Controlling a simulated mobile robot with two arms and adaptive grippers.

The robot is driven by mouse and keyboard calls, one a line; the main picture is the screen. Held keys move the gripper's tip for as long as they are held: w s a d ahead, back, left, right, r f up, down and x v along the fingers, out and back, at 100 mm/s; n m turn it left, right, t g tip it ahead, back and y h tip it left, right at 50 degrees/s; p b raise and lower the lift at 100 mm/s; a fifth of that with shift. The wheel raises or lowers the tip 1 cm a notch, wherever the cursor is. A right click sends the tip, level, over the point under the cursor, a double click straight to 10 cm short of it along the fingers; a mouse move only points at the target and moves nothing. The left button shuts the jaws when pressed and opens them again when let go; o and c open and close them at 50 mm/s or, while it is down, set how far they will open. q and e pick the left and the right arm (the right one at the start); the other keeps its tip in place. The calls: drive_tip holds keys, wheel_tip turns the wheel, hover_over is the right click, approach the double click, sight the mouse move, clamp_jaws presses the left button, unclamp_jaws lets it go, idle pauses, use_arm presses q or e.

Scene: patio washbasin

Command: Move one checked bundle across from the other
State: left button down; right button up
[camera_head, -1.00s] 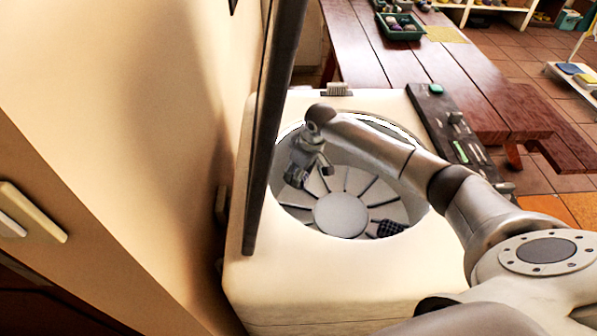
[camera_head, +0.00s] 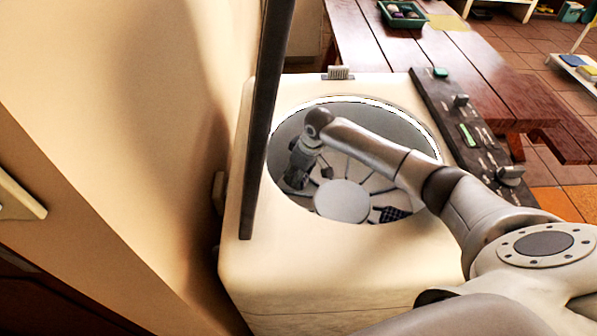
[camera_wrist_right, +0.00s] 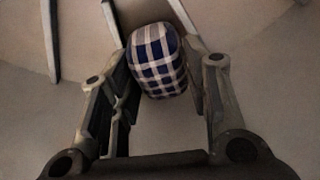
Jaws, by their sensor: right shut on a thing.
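One blue-and-white checked bundle (camera_wrist_right: 157,60) sits between the fingers of my right gripper (camera_wrist_right: 160,88) in the right wrist view. In the head view my right gripper (camera_head: 306,178) is inside the round grey basin (camera_head: 283,132), at its left side, shut on that bundle. The held bundle cannot be made out there. A second dark blue checked bundle (camera_head: 392,214) lies on the ribbed basin floor at the near right, by the round hub (camera_head: 341,200). My left gripper is not in view.
A dark upright panel edge (camera_head: 262,130) stands along the basin's left side. A dark strip with knobs (camera_head: 462,130) runs along the right. A brush (camera_head: 339,73) lies at the back rim. A wooden table (camera_head: 370,60) with a green crate (camera_head: 402,14) stands beyond.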

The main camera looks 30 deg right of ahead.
drive_tip(key=o, duration=1.4)
drive_tip(key=shift+c, duration=0.2)
drive_tip(key=shift+r, duration=0.1)
